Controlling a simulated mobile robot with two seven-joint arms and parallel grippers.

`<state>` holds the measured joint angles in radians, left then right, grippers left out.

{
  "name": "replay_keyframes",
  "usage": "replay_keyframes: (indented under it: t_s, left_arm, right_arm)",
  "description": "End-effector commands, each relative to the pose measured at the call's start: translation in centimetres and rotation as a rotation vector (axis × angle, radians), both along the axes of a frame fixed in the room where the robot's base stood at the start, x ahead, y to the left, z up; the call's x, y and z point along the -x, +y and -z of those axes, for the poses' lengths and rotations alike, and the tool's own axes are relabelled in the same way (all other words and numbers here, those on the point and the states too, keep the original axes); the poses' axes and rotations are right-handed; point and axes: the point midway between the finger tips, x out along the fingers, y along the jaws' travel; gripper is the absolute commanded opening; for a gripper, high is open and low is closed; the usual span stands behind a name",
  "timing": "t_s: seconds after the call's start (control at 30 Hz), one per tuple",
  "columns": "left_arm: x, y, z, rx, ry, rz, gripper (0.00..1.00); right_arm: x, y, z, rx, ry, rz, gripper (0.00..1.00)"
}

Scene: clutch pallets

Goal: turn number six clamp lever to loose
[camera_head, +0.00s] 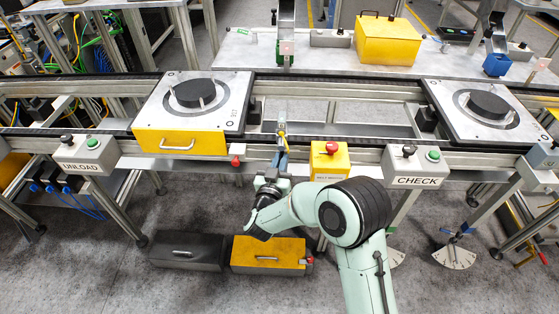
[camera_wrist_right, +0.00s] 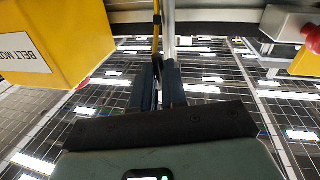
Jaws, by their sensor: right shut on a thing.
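My right gripper (camera_head: 282,153) is at the front rail of the conveyor, left of the yellow belt box. In the wrist view its dark fingers (camera_wrist_right: 158,85) are close together on a thin yellow piece (camera_wrist_right: 156,35), which runs upward beside a grey metal post (camera_wrist_right: 169,30). The held end is hidden between the fingers. I cannot make out a number six or a loose mark. Two fan-shaped scale plates, one at the right (camera_head: 455,257) and one partly behind my arm (camera_head: 396,258), show low under the conveyor; their markings are too small to read. My left gripper is out of view.
The yellow belt box (camera_head: 331,163) with a red button is close right of the gripper; its side shows in the wrist view (camera_wrist_right: 50,45). A red knob (camera_head: 236,161) is on the left. Pallets (camera_head: 225,115) (camera_head: 450,125) sit on the conveyor.

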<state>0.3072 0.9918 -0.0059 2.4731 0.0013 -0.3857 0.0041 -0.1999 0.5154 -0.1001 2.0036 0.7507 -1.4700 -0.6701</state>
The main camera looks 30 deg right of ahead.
Motion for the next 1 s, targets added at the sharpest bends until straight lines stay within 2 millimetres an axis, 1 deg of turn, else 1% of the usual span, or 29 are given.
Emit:
replay_keyframes:
  t_s: [0.53,1.0]
  left_arm:
    - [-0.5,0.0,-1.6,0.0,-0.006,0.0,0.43]
    - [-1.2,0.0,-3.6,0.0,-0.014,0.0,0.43]
  right_arm:
    - [0.9,-1.4,-0.5,0.423,0.258,-0.001,0.0]
    - [1.5,-2.4,-1.6,0.798,0.487,-0.001,0.0]
